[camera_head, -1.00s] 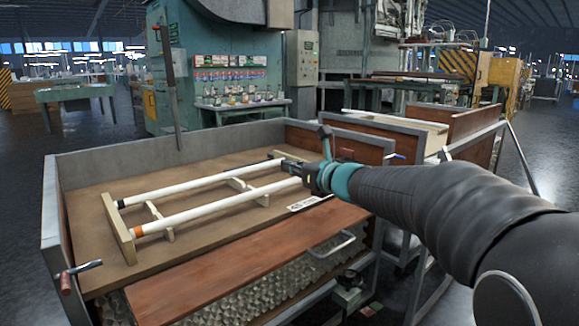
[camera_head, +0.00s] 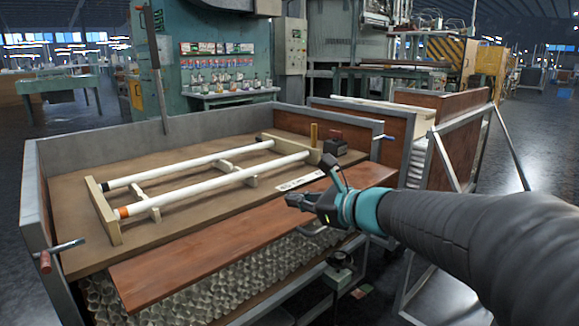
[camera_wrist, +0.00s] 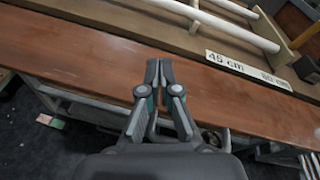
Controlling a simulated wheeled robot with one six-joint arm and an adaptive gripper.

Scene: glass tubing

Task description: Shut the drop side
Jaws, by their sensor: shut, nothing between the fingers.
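The drop side (camera_head: 215,250) is a red-brown wooden panel along the front of the grey-framed crate. It is folded down and outward, leaving the front open. In the wrist view the panel (camera_wrist: 225,95) runs across the picture beneath the fingers. My gripper (camera_head: 289,200) is shut and empty, over the right half of the panel. The wrist view shows its fingertips (camera_wrist: 158,64) together in front of the panel; I cannot tell whether they touch it. A red-handled lever (camera_head: 46,261) is at the crate's left front post, and a blue-tipped one (camera_head: 382,137) at the right.
Two white tubes (camera_head: 215,187) lie on a wooden rack inside the crate, behind a "45 cm" label (camera_wrist: 232,62). A black block (camera_head: 334,143) stands at the rack's right end. Another wooden crate (camera_head: 420,115) stands right.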

